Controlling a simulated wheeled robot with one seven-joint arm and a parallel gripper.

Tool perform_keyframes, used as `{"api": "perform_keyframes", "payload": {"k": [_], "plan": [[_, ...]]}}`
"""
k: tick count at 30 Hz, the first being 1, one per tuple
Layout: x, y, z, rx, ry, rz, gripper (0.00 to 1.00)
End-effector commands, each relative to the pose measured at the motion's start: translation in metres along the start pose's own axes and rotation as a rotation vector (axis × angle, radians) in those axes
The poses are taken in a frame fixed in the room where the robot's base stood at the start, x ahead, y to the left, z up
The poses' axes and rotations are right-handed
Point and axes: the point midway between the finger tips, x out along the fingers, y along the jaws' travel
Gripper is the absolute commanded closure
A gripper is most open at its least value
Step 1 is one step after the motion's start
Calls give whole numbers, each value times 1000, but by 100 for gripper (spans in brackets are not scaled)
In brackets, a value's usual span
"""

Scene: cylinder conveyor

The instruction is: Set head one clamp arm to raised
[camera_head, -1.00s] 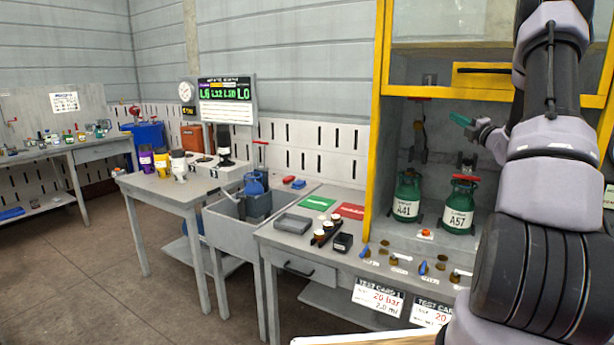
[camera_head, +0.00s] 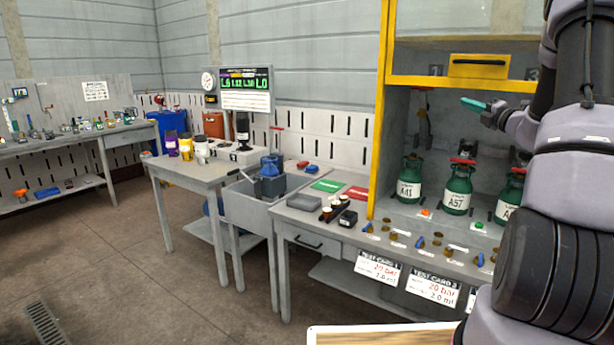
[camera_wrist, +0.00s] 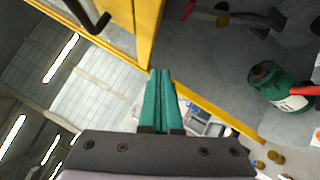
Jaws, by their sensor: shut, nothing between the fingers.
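The yellow-framed cabinet (camera_head: 381,120) holds green cylinders: A41 (camera_head: 409,182) at the left and A57 (camera_head: 456,190) beside it. A dark fixture with a red part (camera_head: 422,115) is on the back wall above A41; I cannot make out its clamp arm's position. In the wrist view a dark bar with red parts (camera_wrist: 228,18) shows at the top, and a green cylinder (camera_wrist: 268,84) lies right of my gripper. My gripper (camera_head: 470,102) is shut and empty in front of the cabinet opening, above the cylinders. Its teal fingers (camera_wrist: 160,74) touch nothing visible.
A third green cylinder (camera_head: 509,196) is partly hidden by my arm. Small valves and buttons line the ledge (camera_head: 400,228) above the test cards (camera_head: 377,268).

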Motion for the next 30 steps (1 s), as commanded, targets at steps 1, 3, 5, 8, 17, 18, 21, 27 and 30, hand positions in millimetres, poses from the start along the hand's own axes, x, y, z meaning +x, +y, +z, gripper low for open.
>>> {"api": "perform_keyframes", "payload": {"k": [1, 3, 5, 8, 17, 18, 21, 27, 30], "plan": [[3, 9, -8, -27, 27, 2, 100], [7, 20, -22, -72, 73, 1, 100], [10, 32, -35, -120, 119, 2, 100], [13, 55, -63, -220, 210, 7, 100], [-14, 153, -196, -793, 651, 108, 100], [-25, 165, -217, -907, 724, 139, 100], [-60, 190, -262, -1191, 897, 229, 100], [-140, 218, -318, -1787, 1193, 471, 100], [-179, 224, -330, -2093, 1315, 618, 100]]}}
